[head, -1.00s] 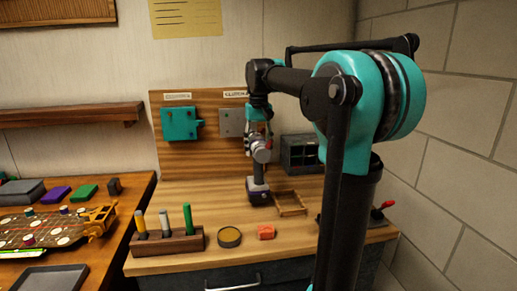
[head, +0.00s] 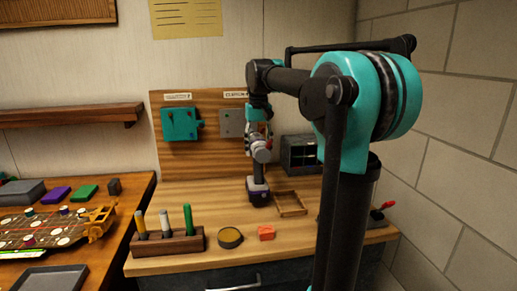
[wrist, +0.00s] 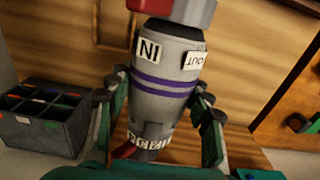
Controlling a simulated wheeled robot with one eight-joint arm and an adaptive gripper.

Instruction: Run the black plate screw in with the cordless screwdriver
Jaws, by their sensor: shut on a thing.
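The cordless screwdriver (head: 259,190) is upright at the back of the wooden bench, with a dark purple-banded lower end at or close to the bench top; I cannot tell if it touches. In the wrist view its grey body (wrist: 165,65) shows purple bands and "IN" and "OUT" labels. My gripper (head: 258,145) is shut on the screwdriver, with its fingers (wrist: 162,100) on either side of the body. I cannot make out the black plate screw. A racecar chassis (head: 40,228) with several round pale spots lies on the left table.
A teal fixture (head: 180,124) and a grey plate (head: 231,123) hang on the back board. A dark compartment box (head: 300,153), shallow wooden tray (head: 291,203), tool block (head: 168,243), round tin (head: 230,237) and orange block (head: 266,233) stand around the screwdriver.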

